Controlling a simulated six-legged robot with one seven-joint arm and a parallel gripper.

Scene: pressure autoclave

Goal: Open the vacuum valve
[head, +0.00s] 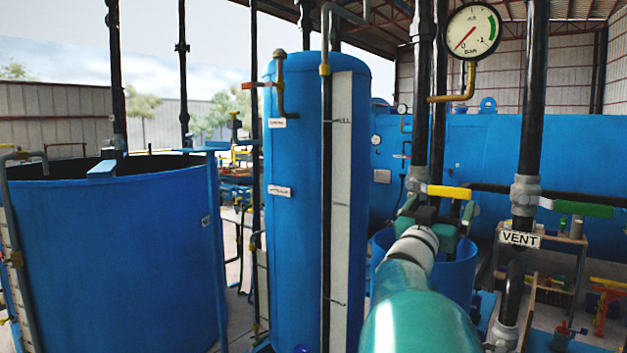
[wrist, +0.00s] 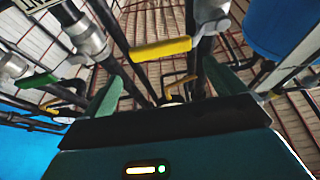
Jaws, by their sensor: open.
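A valve on a dark vertical pipe has a yellow lever handle (head: 449,191), lying crosswise to the pipe and pointing right. I see no label on it, so I cannot confirm it is the vacuum valve. The yellow handle also shows in the wrist view (wrist: 160,49), beyond the gap between my fingers. My gripper (head: 439,208) is open, its green fingers spread just below and in front of the handle in the head view. In the wrist view my gripper (wrist: 165,88) has nothing between its fingers. Whether a finger touches the handle I cannot tell.
To the right, a second valve has a green handle (head: 583,210) and a VENT label (head: 519,238). A dial gauge (head: 472,31) hangs above on a yellow pipe. A tall blue tank (head: 293,200) stands left, and a wide blue vat (head: 110,250) farther left.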

